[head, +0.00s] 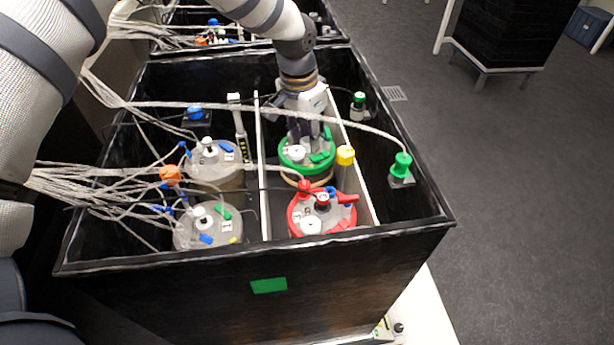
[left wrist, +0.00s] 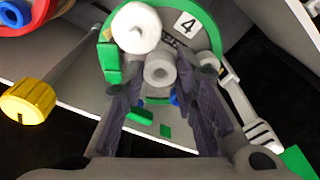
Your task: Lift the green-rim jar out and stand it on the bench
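The green-rim jar (head: 292,158) stands inside the black-walled box, in the compartment right of the white divider, behind the red-rim jar (head: 322,214). In the left wrist view its lid (left wrist: 205,30) carries a "4" label, white caps and green and blue clips. My left gripper (head: 300,138) comes down from above onto the lid. In the left wrist view its dark fingers (left wrist: 158,75) stand apart, with a pale central port (left wrist: 159,73) between them. I cannot tell whether they touch it. The jar's lower body is hidden. My right gripper is not in view.
Two clear-lidded jars (head: 215,160) stand left of the divider (head: 263,190). A yellow-capped post (head: 345,156) rises near the green-rim jar. Green-capped bottles stand along the right wall. White tubes (head: 245,108) cross over the box (head: 270,255). Open grey floor lies to the right.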

